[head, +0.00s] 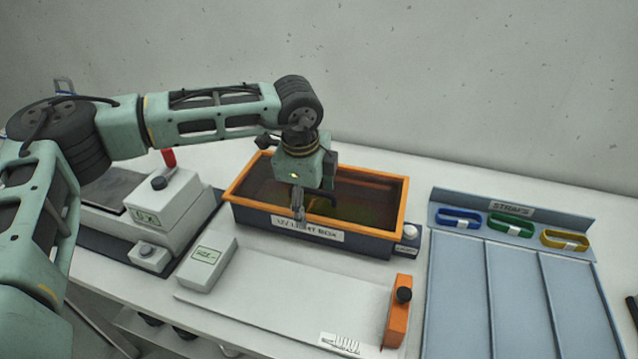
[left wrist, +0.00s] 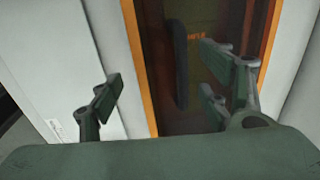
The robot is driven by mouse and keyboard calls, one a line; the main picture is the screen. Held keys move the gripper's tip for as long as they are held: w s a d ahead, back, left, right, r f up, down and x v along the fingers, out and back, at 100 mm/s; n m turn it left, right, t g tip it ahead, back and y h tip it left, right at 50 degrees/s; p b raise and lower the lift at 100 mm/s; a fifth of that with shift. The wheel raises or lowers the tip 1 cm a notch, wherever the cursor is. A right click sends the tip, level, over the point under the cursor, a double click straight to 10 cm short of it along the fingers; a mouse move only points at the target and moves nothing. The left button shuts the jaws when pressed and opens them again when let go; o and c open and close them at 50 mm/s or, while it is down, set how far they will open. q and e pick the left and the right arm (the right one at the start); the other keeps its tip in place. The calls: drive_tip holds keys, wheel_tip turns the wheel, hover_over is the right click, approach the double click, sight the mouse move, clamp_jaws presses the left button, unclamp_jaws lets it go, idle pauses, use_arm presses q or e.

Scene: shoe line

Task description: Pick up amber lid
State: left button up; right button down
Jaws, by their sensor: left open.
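The amber lid (head: 378,210) is a dark see-through panel with an orange frame. It lies on top of the dark blue light box (head: 355,243), mid-table. A dark bar-shaped handle (left wrist: 181,62) stands on the lid in the left wrist view, where the lid's orange edge (left wrist: 139,62) also shows. My left gripper (head: 298,207) is over the left front part of the lid, pointing down, and partly hides it. In the left wrist view the left gripper (left wrist: 163,92) has its fingers wide apart with nothing between them. The handle lies beyond the fingertips, between them. My right gripper is out of view.
In front of the box lies a pale flat board (head: 290,305) with an orange block (head: 398,312) at its right end. A white device (head: 165,205) stands left. A blue strap tray (head: 478,290) with blue, green and yellow straps is at right.

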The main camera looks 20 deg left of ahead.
use_arm(q)
drive_tip(key=shift+w+f, duration=0.2)
drive_tip(key=shift+f, duration=0.55)
drive_tip(key=shift+c, duration=0.5)
clamp_jaws()
drive_tip(key=shift+r, duration=0.1)
